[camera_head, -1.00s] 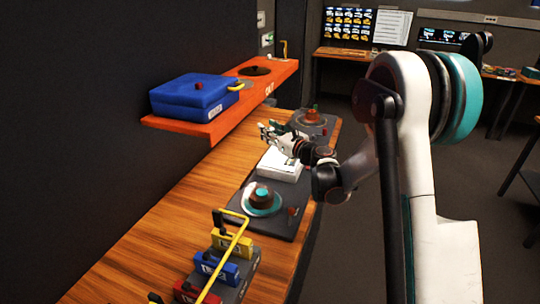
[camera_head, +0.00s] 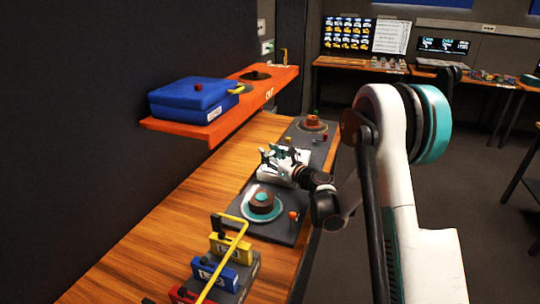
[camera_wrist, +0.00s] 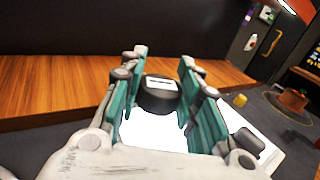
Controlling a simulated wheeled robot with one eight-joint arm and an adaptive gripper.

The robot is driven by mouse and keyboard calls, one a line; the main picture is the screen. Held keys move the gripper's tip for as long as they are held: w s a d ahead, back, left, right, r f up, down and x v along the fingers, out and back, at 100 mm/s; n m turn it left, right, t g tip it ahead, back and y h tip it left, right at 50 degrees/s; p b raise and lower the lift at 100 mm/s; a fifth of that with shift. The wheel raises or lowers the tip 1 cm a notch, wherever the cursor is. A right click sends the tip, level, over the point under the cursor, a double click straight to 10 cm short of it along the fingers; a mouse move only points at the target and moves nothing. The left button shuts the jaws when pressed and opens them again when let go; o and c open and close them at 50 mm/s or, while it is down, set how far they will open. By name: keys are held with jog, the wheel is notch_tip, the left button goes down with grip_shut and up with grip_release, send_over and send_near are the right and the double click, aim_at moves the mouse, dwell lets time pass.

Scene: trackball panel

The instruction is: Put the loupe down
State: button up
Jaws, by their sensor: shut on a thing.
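My gripper (camera_head: 272,156) is low over a white box (camera_head: 268,178) on the dark panel. In the wrist view, my gripper's teal fingers (camera_wrist: 164,70) stand either side of a short black cylinder with a pale marking on top, which looks like the loupe (camera_wrist: 158,94). They are shut on it. A bright white surface, which looks like the top of the white box, shows beneath it. I cannot tell whether the loupe touches that surface. In the head view the loupe cannot be made out among the fingers.
A brown, teal-topped trackball (camera_head: 262,202) sits in a ring in front of the box; another (camera_head: 312,123) is beyond it. An orange shelf (camera_head: 215,128) holds a blue case (camera_head: 193,100). The wooden bench is bare to the left.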

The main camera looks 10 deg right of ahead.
jog(key=shift+s+f+b, duration=0.25)
jog(key=shift+f+b, duration=0.3)
jog(key=o, duration=1.2)
jog(key=shift+d+r+p, duration=0.1)
jog(key=shift+r+p, duration=0.45)
jog(key=shift+p, duration=0.25)
jog(key=p+v, duration=0.2)
jog(key=v, duration=0.9)
jog(key=shift+s+d+r, duration=0.15)
jog(key=shift+s+d, duration=0.05)
